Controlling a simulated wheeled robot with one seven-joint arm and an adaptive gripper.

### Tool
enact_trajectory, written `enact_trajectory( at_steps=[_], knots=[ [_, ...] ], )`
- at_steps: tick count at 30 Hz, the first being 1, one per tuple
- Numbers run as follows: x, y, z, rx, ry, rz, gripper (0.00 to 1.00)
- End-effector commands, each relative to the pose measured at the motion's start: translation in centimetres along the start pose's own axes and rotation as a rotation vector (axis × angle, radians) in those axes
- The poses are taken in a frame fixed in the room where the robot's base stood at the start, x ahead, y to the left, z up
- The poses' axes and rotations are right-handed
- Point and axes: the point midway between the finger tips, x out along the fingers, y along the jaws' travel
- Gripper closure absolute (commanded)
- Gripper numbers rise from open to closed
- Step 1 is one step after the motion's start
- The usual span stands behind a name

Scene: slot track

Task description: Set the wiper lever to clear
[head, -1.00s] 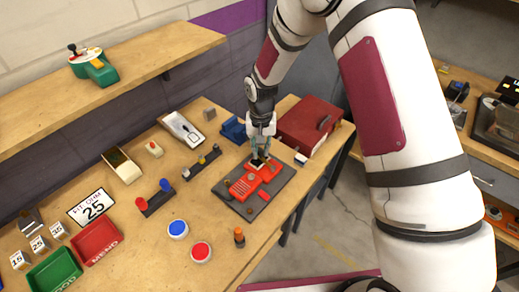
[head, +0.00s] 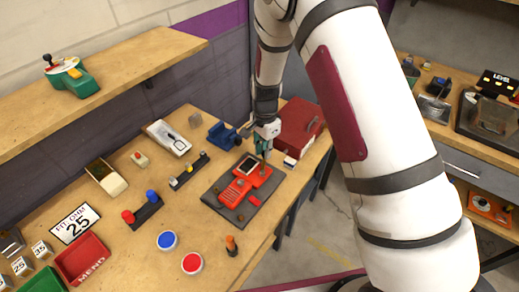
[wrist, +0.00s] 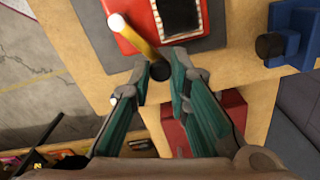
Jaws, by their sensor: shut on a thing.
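The red unit (head: 243,188) sits on a dark grey plate (head: 222,204) on the bench, with a dark white-edged window (head: 247,165). In the wrist view a yellow rod (wrist: 137,43), which looks like the wiper lever, runs from a white round end on the red body to a black knob (wrist: 160,71). My gripper (wrist: 160,69) has its fingertips closed around the black knob, beyond the window end of the unit. In the head view my gripper (head: 263,156) stands at the unit's far right corner and partly hides the lever. No "clear" marking is legible.
A blue clamp-like block (head: 222,136) stands left of my gripper, and a dark red case (head: 299,128) stands behind it to the right. A small switch row (head: 188,171) lies left of the plate. An orange-topped peg (head: 231,244) stands in front.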

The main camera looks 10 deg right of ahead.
Motion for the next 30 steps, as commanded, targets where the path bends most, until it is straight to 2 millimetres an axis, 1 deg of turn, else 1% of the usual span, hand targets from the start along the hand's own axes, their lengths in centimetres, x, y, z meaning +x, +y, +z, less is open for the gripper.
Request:
enact_trajectory(
  at_steps=[6, 15, 21, 30],
  knots=[
    [-0.1, 0.8, -0.7, 0.199, 0.001, -0.002, 1.0],
    [-0.1, 2.0, -1.3, 0.417, 0.001, -0.002, 1.0],
    [-0.1, 2.4, -1.4, 0.504, 0.0, -0.003, 1.0],
    [-0.1, 2.6, -1.5, 0.552, 0.0, -0.003, 1.0]
  ],
)
